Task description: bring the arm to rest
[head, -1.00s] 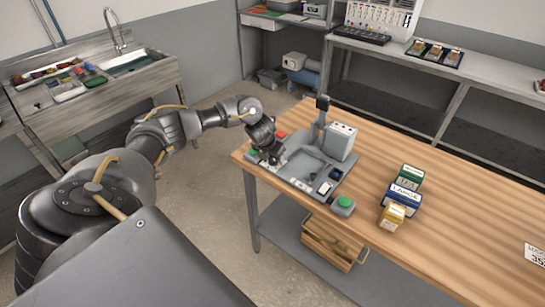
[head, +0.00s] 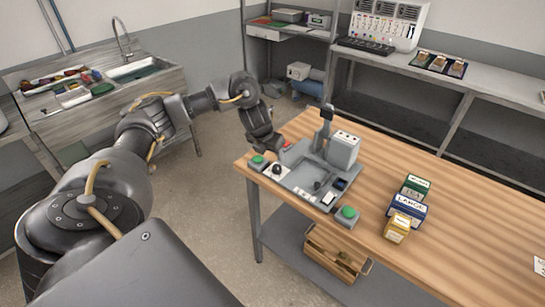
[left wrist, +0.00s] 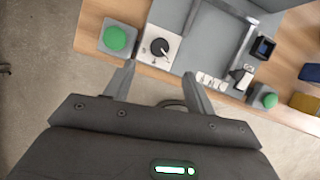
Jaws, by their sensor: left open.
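My left arm reaches in from the left in the head view. Its gripper (head: 270,145) is beside the left end of the grey station (head: 296,182) on the wooden table. In the left wrist view the two fingers of my left gripper (left wrist: 158,80) are apart with nothing between them. Past the fingertips are a green button (left wrist: 116,38) and a white block with a black knob (left wrist: 160,47). The button also shows in the head view (head: 258,160). My right gripper is not in view.
Green, blue and yellow boxes (head: 407,209) stand on the table (head: 470,200) right of the station. A second green button (head: 348,212) sits at its front. A wooden crate (head: 335,255) is on the lower shelf. A sink bench (head: 100,100) is at the left.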

